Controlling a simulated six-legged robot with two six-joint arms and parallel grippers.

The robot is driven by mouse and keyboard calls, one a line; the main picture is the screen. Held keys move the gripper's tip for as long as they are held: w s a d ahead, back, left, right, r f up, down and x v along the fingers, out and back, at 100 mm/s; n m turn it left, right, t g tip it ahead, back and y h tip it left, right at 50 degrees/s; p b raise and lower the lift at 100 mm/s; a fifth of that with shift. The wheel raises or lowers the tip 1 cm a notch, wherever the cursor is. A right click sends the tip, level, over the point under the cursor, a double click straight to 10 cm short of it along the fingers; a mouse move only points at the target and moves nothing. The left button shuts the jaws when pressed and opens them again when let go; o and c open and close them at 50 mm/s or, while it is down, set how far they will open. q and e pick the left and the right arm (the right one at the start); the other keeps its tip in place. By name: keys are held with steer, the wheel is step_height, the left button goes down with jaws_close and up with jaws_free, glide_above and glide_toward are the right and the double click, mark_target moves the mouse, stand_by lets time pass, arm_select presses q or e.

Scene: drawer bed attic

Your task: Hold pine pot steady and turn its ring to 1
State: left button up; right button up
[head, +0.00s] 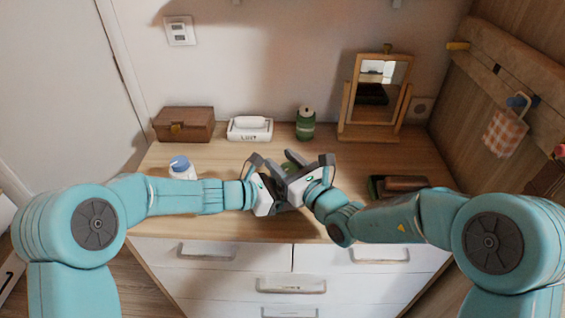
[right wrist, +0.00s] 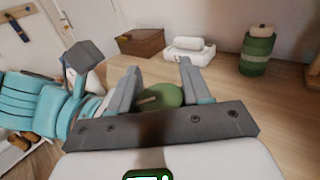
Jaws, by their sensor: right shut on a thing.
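A green pot, which I take to be the pine pot (head: 293,157), is at the middle of the dresser top, mostly hidden by my two grippers. In the right wrist view its round green top (right wrist: 160,97), with a pale line on it, shows between the fingers. My right gripper (head: 298,172) is shut on it, one finger on each side. My left gripper (head: 265,180) is close against it from the left; whether its fingers are closed on the pot is hidden. The ring and its numbers cannot be made out.
On the wooden dresser (head: 225,226), a brown box (head: 184,124), a white lint holder (head: 250,129), a green canister (head: 306,124) and a mirror (head: 376,96) stand along the back.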

steer(key=shift+r+m+t+h, duration=0.1)
steer(key=shift+m+t+h, duration=0.3)
steer(key=shift+h, duration=0.1)
steer(key=o, duration=1)
steer(key=shift+d, duration=0.1)
steer(key=v, duration=1.2)
